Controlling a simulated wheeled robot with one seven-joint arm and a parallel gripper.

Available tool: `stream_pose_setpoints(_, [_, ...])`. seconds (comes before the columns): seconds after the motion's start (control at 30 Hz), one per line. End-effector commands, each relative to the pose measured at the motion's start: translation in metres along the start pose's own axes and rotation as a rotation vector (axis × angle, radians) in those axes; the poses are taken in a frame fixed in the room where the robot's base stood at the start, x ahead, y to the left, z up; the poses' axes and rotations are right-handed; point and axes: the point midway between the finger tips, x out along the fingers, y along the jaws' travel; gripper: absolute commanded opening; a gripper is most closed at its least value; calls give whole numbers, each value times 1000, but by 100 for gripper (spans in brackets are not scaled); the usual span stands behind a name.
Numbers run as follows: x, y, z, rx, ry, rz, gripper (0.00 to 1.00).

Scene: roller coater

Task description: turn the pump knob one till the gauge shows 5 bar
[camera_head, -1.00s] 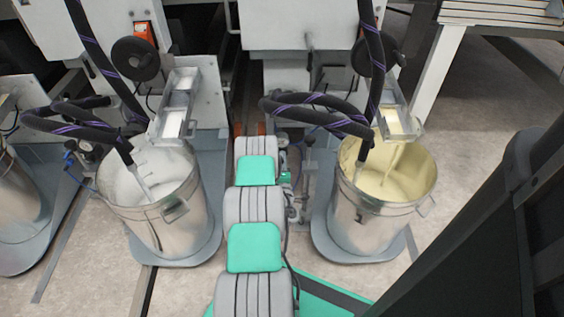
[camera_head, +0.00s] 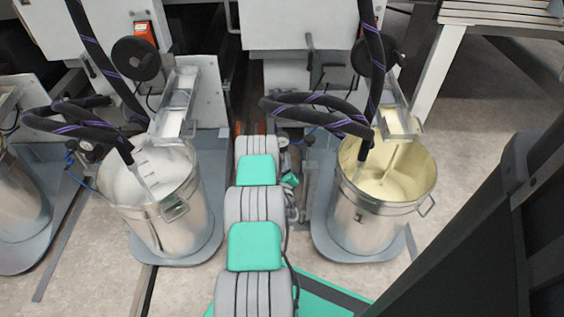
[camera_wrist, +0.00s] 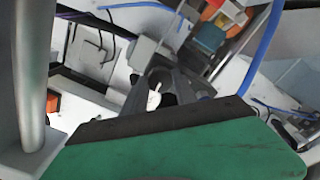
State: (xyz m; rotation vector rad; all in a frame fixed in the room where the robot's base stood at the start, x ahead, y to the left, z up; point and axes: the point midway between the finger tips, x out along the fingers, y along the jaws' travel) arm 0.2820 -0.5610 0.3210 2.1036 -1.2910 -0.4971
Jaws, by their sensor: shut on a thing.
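My gripper (camera_wrist: 166,88) shows in the wrist view as dark grey fingers closed beyond the green and black wrist edge. It is shut on what looks like the pump knob, which is mostly hidden between the fingers. In the head view my arm covers the gripper and the knob. A small round gauge (camera_head: 283,141) shows just right of my arm there. Its face is too small and oblique to read.
A steel bucket of white liquid (camera_head: 180,232) stands left of my arm, and one of cream liquid (camera_head: 362,230) stands right. Black hoses (camera_head: 318,100) hang above. In the wrist view, a blue hose (camera_wrist: 262,45) and a metal post (camera_wrist: 28,75) are close by.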

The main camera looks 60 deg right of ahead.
Motion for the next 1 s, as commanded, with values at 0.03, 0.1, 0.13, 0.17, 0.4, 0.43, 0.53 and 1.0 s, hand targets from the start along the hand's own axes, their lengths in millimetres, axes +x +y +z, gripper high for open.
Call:
stream_pose_setpoints(0.03, [1, 3, 3, 15, -8, 7, 0])
stream_pose_setpoints(0.1, [1, 3, 3, 34, -8, 7, 0])
stream_pose_setpoints(0.13, [1, 3, 3, 41, -8, 7, 0])
stream_pose_setpoints(0.17, [1, 3, 3, 46, -8, 7, 0])
stream_pose_setpoints(0.4, [0, 3, 3, 64, -8, 7, 0])
stream_pose_setpoints(0.43, [1, 3, 3, 64, -8, 7, 0])
stream_pose_setpoints(0.53, [0, 3, 3, 63, -8, 7, 0])
stream_pose_setpoints(1.0, [0, -1, -1, 63, 0, -1, 55])
